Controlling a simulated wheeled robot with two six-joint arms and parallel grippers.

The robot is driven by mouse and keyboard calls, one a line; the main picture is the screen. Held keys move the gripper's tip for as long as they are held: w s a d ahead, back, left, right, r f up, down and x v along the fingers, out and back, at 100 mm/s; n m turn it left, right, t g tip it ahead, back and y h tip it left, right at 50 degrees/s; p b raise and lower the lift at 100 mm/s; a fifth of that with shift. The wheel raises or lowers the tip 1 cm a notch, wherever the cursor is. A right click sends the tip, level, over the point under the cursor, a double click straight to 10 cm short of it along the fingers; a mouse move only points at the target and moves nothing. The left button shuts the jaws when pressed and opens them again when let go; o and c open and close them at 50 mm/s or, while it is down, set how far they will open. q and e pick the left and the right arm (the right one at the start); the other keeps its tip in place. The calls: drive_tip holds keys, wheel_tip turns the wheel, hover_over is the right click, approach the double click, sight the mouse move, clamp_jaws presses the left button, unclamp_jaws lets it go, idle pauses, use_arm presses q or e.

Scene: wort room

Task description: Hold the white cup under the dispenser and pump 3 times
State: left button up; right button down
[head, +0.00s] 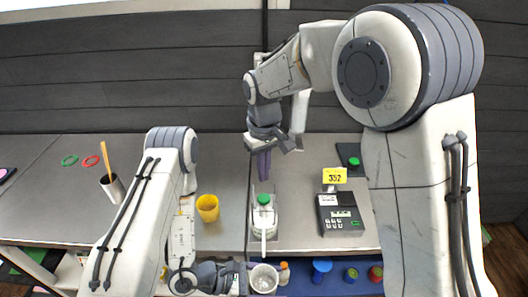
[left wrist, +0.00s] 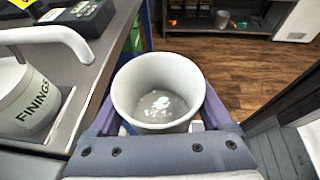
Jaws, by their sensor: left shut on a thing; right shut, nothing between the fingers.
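The white cup (head: 264,279) is in my left gripper (head: 246,279) in the head view, in front of the table's front edge. In the left wrist view the cup (left wrist: 125,95) stands upright between the purple fingers, mouth up, with a shiny pale patch on its bottom. The dispenser (head: 264,216) has a green pump top and a white spout pointing toward me. The left wrist view shows the dispenser (left wrist: 32,108), labelled FININGS, left of the cup; its spout tip is beside the cup, not over it. My right gripper (head: 263,164) is shut and empty, fingers down, above and behind the green top.
A black device (head: 340,216) with a yellow 352 display stands right of the dispenser. A yellow cup (head: 207,208) and a metal pot (head: 112,187) with a stick are on the left. Several coloured containers sit on a lower blue surface (head: 336,286) at the front right.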

use_arm(q)
drive_tip(key=shift+s, duration=2.25)
